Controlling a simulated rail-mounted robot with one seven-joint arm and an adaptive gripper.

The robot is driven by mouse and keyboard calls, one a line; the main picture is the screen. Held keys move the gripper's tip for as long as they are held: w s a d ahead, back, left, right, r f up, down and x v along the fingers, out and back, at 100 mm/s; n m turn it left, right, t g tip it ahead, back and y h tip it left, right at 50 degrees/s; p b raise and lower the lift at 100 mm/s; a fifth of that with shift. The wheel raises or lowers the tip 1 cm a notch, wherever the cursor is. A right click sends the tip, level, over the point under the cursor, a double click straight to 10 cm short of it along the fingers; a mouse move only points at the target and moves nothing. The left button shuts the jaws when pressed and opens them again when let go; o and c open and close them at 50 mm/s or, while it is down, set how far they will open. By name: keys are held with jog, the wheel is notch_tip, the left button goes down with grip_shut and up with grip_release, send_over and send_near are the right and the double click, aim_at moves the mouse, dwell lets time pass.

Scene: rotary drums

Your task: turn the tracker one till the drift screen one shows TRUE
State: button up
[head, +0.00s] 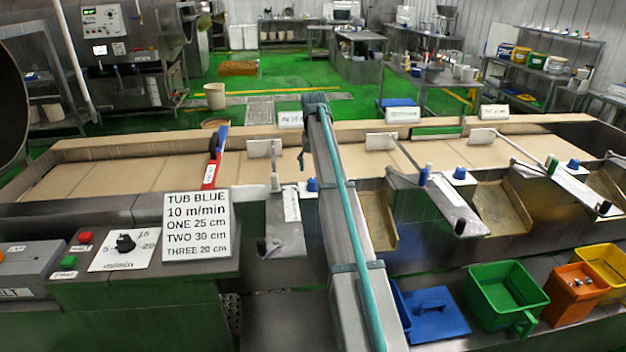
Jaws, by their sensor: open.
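No label reading tracker one or drift screen one can be made out in the head view. A black pointer knob (125,242) sits on a white dial plate marked m/min, at the left front. Other black knobs stand on the grey brackets along the belt, one on the nearest bracket (285,236). A small lit screen (100,50) is on the steel cabinet at the back left, its text too small to read. No word TRUE is legible anywhere.
A grey beam with a teal line (345,215) crosses the brown belt (115,176). A sign (196,226) reads TUB BLUE, 10 m/min, ONE 25, TWO 30, THREE 20 cm.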

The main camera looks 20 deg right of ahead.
aim_at(313, 179)
jog(key=shift+f+p, duration=0.75)
jog(key=shift+f, duration=2.4)
jog(key=c, duration=1.1)
jog(key=shift+c, duration=0.2)
jog(key=shift+n, duration=0.3)
jog(key=n+b, duration=0.1)
jog(key=n, duration=1)
jog(key=shift+a, duration=0.1)
